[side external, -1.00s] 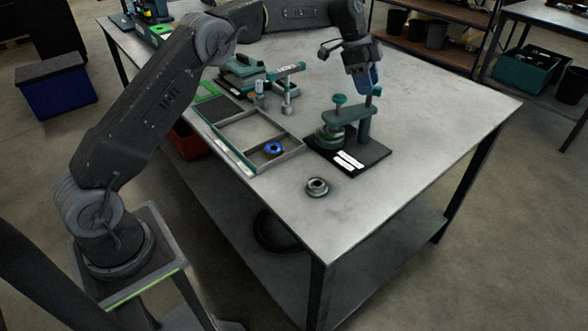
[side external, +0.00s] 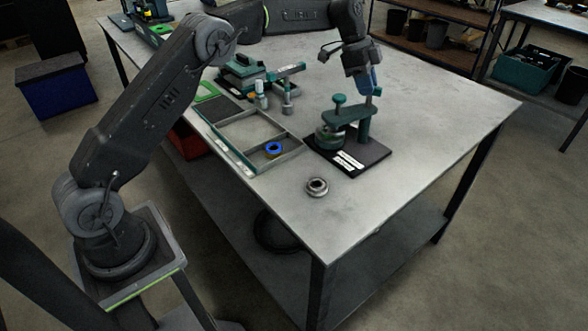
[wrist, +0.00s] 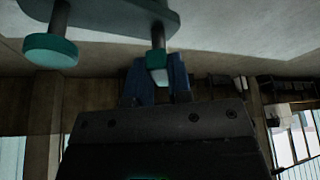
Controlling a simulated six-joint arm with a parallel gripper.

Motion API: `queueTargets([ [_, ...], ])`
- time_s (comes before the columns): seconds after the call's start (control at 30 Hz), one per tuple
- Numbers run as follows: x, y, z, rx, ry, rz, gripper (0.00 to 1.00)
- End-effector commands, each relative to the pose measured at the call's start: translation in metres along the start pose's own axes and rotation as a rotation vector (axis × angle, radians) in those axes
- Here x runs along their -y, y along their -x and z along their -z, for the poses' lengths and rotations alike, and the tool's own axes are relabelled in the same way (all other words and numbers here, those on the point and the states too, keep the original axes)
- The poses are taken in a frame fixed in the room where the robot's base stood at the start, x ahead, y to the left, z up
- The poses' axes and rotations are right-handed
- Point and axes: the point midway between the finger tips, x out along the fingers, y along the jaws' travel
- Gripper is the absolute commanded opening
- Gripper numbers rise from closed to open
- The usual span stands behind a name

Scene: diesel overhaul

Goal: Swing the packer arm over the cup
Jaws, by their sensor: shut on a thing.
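The green bearing packer (side external: 364,130) stands on a black base plate (side external: 375,153) with white labels. Its arm (side external: 345,114) reaches left from the post, and a round knob (side external: 339,99) stands on it. The green cup (side external: 327,139) sits below the arm's left end; I cannot tell whether they line up exactly. My gripper (side external: 374,88) is at the right end of the arm, blue fingers down. In the wrist view, my fingers (wrist: 155,80) are shut around the teal-tipped handle peg (wrist: 157,60). The knob (wrist: 50,50) and arm (wrist: 105,15) also show there.
A grey bearing (side external: 317,187) lies on the table in front of the packer. A divided tray (side external: 250,135) to the left holds a blue ring (side external: 273,149). Another green fixture (side external: 286,85) stands behind the tray. The right side of the table (side external: 450,105) is clear.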

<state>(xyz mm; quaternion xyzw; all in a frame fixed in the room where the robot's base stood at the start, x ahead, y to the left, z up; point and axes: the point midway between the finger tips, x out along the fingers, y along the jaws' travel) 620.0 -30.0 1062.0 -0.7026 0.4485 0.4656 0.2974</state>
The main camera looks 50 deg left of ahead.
Motion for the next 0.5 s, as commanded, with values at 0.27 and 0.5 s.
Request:
queueTargets([
  [0.27,0.0034,-0.0012,0.0,0.0,-0.207,-0.088,0.0],
  [0.5,0.003,-0.0002,0.0002,0.0,-0.256,-0.109,0.0],
])
